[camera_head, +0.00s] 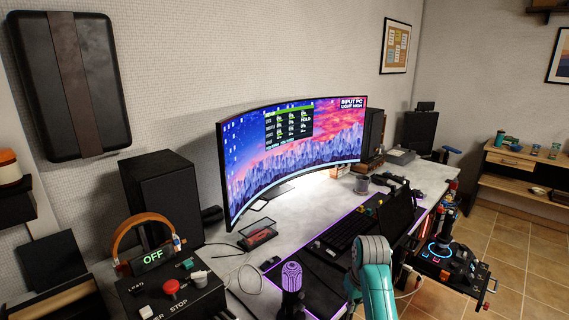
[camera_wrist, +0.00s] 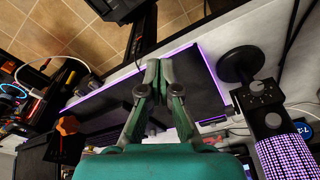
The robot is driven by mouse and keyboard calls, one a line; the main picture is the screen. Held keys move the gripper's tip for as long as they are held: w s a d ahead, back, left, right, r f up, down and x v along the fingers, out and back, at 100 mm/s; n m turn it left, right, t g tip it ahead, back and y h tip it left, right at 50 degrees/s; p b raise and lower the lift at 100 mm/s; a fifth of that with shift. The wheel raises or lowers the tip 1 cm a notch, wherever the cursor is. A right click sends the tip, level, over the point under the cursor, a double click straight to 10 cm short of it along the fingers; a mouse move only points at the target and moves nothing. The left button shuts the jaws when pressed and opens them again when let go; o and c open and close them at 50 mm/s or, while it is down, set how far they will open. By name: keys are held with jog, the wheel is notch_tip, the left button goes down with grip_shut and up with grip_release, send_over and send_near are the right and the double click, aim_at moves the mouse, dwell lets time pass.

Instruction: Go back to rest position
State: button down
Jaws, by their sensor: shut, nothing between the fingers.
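My gripper (camera_wrist: 158,72) is shut and empty in the wrist view, its two green and grey fingers meeting at the tips. It is over the desk's front area, above a dark mat with a glowing purple edge (camera_wrist: 205,100). In the head view, my teal arm rises at the bottom centre in front of the desk (camera_head: 408,178). My fingers cannot be made out there.
A purple-lit microphone (camera_head: 291,276) stands close to the left of my arm; it also shows in the wrist view (camera_wrist: 285,152). A keyboard (camera_head: 345,232) and dark laptop-like screen (camera_head: 392,222) lie beyond. A joystick panel (camera_head: 445,255) is right. Tiled floor (camera_head: 525,265) is open.

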jog(key=s+f+m+t, duration=0.1)
jog(key=s+f+t, duration=0.3)
jog(key=s+f, duration=1.45)
jog(key=s+f+t, duration=0.2)
jog(key=s+f, duration=0.2)
jog(key=s, duration=0.4)
jog(key=s+r+m+t, duration=0.15)
jog(key=s+r, duration=0.25)
jog(key=s, duration=0.5)
jog(key=s+r+t, duration=0.2)
jog(key=s+r, duration=0.1)
jog(key=s, duration=0.6)
jog(key=s+r+t, duration=0.1)
jog(key=s+r, duration=0.5)
jog(key=r, duration=0.2)
jog(key=s+r+t, duration=0.2)
jog(key=s+r, duration=0.4)
jog(key=r, duration=0.3)
jog(key=shift+a+r, duration=0.2)
jog(key=shift+a, duration=0.1)
